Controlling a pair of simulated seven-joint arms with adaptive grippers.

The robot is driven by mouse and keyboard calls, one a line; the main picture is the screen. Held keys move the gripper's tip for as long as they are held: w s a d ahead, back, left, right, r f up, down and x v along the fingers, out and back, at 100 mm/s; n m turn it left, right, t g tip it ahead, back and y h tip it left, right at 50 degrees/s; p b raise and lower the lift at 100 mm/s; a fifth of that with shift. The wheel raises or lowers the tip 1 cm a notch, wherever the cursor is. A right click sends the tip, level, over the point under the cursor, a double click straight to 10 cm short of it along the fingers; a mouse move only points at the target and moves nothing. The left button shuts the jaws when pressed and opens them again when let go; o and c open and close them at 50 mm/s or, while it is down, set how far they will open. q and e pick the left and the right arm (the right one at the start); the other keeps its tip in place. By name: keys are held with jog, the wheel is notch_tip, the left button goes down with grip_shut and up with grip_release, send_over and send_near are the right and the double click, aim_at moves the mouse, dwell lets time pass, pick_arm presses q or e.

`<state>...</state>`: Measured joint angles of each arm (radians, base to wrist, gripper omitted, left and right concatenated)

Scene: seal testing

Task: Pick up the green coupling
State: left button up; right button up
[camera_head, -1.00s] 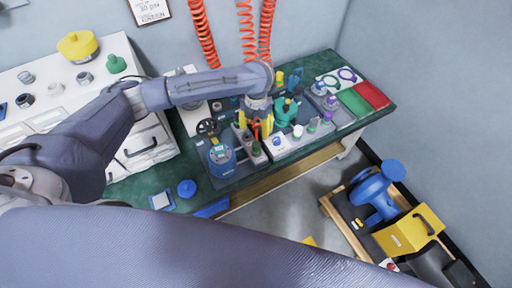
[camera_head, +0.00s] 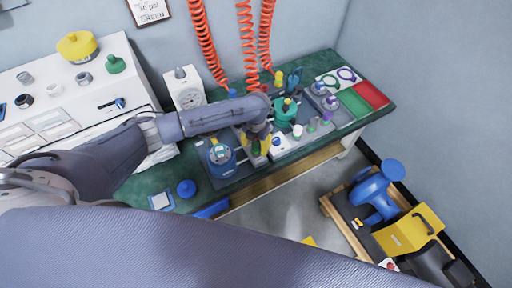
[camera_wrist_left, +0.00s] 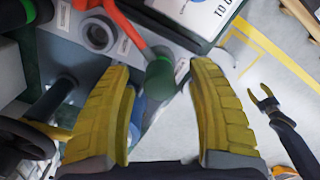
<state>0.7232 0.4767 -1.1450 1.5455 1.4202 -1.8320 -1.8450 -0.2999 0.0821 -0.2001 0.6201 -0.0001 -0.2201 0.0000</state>
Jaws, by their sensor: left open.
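The green coupling (camera_wrist_left: 158,78) is a dark green cylinder in the left wrist view, standing between the fingers of my left gripper (camera_wrist_left: 164,95). An orange-red bar or hose passes close to its top. The yellow fingers are wide apart on either side, and I see no contact. In the head view my left gripper (camera_head: 257,144) is over the front of the fixtures on the green bench, and a bit of green shows at its tips.
A blue device (camera_head: 221,155) stands just left of the gripper. A teal device (camera_head: 285,111) and a white-topped part (camera_head: 297,131) stand to its right. Grey ring parts (camera_wrist_left: 98,35) lie near the fingers. Red coiled hoses (camera_head: 247,45) hang behind. A blue knob (camera_head: 187,188) lies front left.

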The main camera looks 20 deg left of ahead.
pick_arm(q)
jog(key=shift+f, duration=1.4)
grip_shut()
